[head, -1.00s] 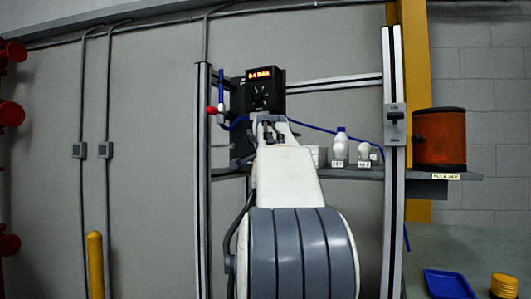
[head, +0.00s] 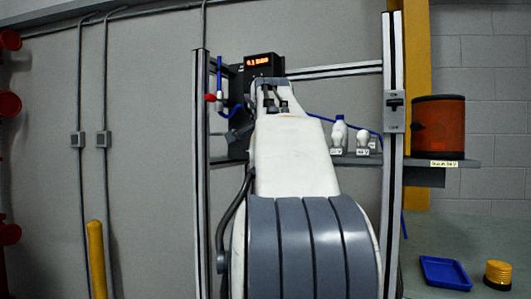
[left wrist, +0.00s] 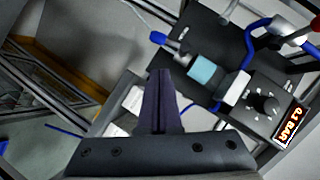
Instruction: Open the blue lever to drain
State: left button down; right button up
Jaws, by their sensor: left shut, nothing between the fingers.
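In the left wrist view the blue lever (left wrist: 157,38) sticks out at the end of a metal fitting with a pale blue body (left wrist: 203,70) on the black panel. My left gripper (left wrist: 160,75) is shut and empty, its dark fingers below the lever in the picture; they appear apart from it. The display (left wrist: 292,128) reads about 0.1 BAR, beside a black dial (left wrist: 265,103). In the head view the display (head: 262,60) shows above my left arm, which hides my left gripper and the lever. My right gripper is not in view.
A red knob (head: 210,97) sits at the panel's left, with blue tubing around it. Metal uprights (head: 393,200) frame the panel. A blue tray (head: 444,271) lies lower right.

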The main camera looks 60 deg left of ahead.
pick_arm(q)
jog(key=v, duration=0.5)
jog(key=shift+s+d+b, duration=0.1)
jog(key=shift+s+b, duration=0.05)
jog(key=shift+b, duration=0.2)
jog(key=shift+s, duration=0.1)
